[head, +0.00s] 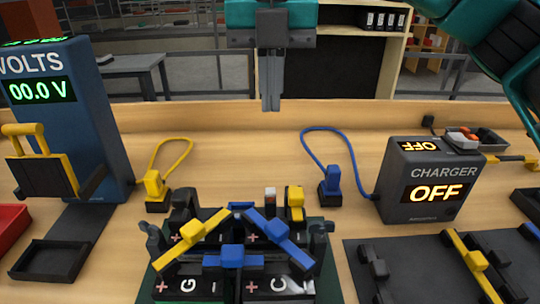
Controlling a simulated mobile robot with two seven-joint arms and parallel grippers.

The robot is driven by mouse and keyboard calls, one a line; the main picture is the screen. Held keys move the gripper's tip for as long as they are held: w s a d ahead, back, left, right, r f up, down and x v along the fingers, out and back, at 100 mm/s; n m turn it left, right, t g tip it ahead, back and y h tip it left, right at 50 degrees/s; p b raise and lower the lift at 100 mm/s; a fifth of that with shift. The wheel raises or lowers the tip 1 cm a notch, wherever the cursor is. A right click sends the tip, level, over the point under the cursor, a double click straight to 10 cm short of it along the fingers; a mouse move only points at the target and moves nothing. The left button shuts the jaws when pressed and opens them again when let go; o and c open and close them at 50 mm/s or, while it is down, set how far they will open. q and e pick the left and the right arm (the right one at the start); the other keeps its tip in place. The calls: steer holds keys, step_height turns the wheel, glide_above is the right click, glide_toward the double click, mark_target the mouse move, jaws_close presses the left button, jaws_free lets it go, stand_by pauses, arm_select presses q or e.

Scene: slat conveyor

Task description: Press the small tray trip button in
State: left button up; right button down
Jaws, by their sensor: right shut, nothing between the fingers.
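My right gripper (271,104) hangs at the top centre, pointing down with its fingers together and nothing between them. It is above the far part of the wooden bench, clear of the objects. The grey charger box (420,190) stands at the right with two lit OFF displays. A small grey block with orange and white parts (463,139) sits at its back top edge. A small dark tray (490,139) shows beside it. I cannot tell for certain which part is the small tray trip button. My left gripper is out of view.
A blue VOLTS meter (75,120) reads 00.0 at the left. Blue and yellow bars lie across the battery holder (170,285) in front. Yellow (155,188) and blue (331,183) plugs with looped cables stand behind it. The bench (230,150) is clear in the middle.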

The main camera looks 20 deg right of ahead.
mark_target(270, 190)
step_height(270, 190, down, 13)
steer(key=shift+r, duration=0.1)
steer(key=shift+f, duration=0.55)
